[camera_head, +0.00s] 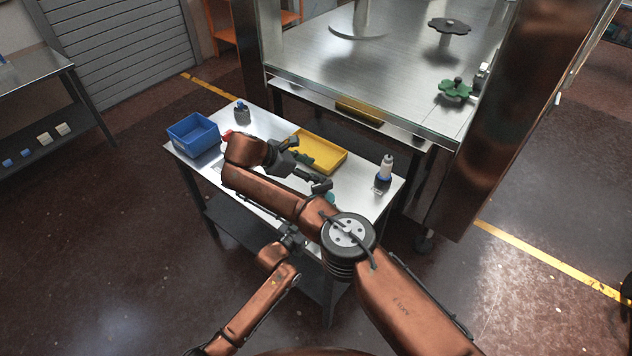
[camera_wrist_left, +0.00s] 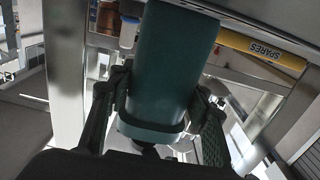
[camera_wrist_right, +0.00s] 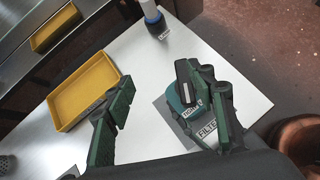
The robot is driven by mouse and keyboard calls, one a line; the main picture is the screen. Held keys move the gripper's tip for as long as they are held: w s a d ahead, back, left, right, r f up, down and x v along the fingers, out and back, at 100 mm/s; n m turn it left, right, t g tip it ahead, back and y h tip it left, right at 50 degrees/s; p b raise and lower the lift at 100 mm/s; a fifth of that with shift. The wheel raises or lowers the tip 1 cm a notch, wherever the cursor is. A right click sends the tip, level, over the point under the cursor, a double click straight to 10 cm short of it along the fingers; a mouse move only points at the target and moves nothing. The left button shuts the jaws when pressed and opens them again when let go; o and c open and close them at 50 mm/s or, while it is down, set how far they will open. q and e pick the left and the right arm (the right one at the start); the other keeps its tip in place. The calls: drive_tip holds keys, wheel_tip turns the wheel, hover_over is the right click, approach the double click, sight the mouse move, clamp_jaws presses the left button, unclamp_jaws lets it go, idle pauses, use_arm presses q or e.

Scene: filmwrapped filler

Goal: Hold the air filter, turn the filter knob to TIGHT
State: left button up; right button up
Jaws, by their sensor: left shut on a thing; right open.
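The teal air filter (camera_wrist_right: 175,103) stands at the table's near edge in the right wrist view, with a black knob (camera_wrist_right: 184,82) on top. A white label on it is partly hidden, and I cannot read the knob's setting. In the left wrist view the filter's teal body (camera_wrist_left: 168,70) fills the space between the fingers. My right gripper (camera_wrist_right: 163,90) is open above the table. Its right finger is close beside the knob; I cannot tell whether they touch. The right gripper also shows in the head view (camera_head: 306,168).
A small dark container (camera_head: 241,116) is at the back. A large steel cabinet (camera_head: 350,85) stands behind. A FILTER label (camera_wrist_right: 208,130) lies by the filter.

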drive_tip(key=o, duration=0.5)
drive_tip(key=w+d+n+t, duration=0.1)
drive_tip(key=w+d, duration=0.1)
drive_tip(key=w, duration=0.1)
drive_tip(key=w+d+f+t, duration=0.1)
drive_tip(key=w+d+t, duration=0.1)
drive_tip(key=w, duration=0.1)
drive_tip(key=w+d+n+t, duration=0.1)
drive_tip(key=w+d, duration=0.1)
drive_tip(key=w, duration=0.1)
drive_tip(key=shift+d+f+n+y, duration=0.3)
drive_tip(key=shift+d, duration=0.1)
drive_tip(key=n+t+y, duration=0.7)
drive_tip(key=n+y, duration=0.8)
approach(324, 187)
drive_tip(key=x, duration=1.1)
drive_tip(key=c, duration=1.2)
